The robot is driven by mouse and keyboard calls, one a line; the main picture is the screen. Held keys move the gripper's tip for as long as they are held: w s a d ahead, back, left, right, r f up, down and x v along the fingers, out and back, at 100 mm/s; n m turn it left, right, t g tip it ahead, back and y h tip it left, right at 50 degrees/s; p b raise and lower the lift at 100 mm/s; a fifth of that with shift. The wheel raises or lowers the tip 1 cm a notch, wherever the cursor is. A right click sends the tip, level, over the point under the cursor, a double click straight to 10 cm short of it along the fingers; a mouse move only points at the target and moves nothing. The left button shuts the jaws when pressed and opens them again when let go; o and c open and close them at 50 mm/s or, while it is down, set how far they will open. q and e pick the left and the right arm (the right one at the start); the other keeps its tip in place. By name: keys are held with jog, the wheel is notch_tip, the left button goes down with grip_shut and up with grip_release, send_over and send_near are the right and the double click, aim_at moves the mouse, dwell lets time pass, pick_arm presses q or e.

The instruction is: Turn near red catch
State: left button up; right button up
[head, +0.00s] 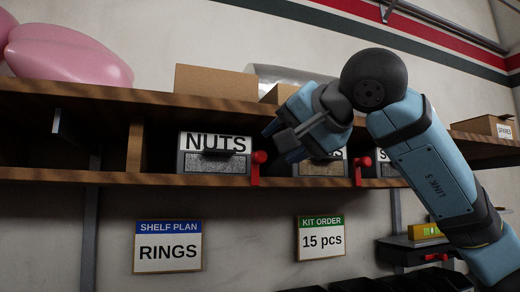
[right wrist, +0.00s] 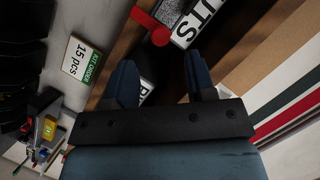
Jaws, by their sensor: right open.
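A red catch (head: 258,161) stands on the shelf edge at the right side of the drawer labelled NUTS (head: 213,143). A second red catch (head: 362,166) is farther right, beside another drawer (head: 325,165) whose label is mostly hidden by my right gripper. My right gripper (head: 281,141) is open and empty, just right of the first catch in the head view. In the right wrist view, a red catch (right wrist: 148,20) with its round red end (right wrist: 160,36) lies beyond the open fingertips (right wrist: 162,78), beside the NUTS label. My left gripper is not in view.
The wooden shelf (head: 90,175) holds the drawers; cardboard boxes (head: 215,80) and a pink object (head: 65,55) are on top. Signs reading RINGS (head: 167,252) and 15 pcs (head: 321,241) hang below.

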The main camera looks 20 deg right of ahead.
aim_at(264, 155)
jog(key=p+x, duration=0.2)
jog(key=x, duration=0.5)
jog(key=c, duration=0.9)
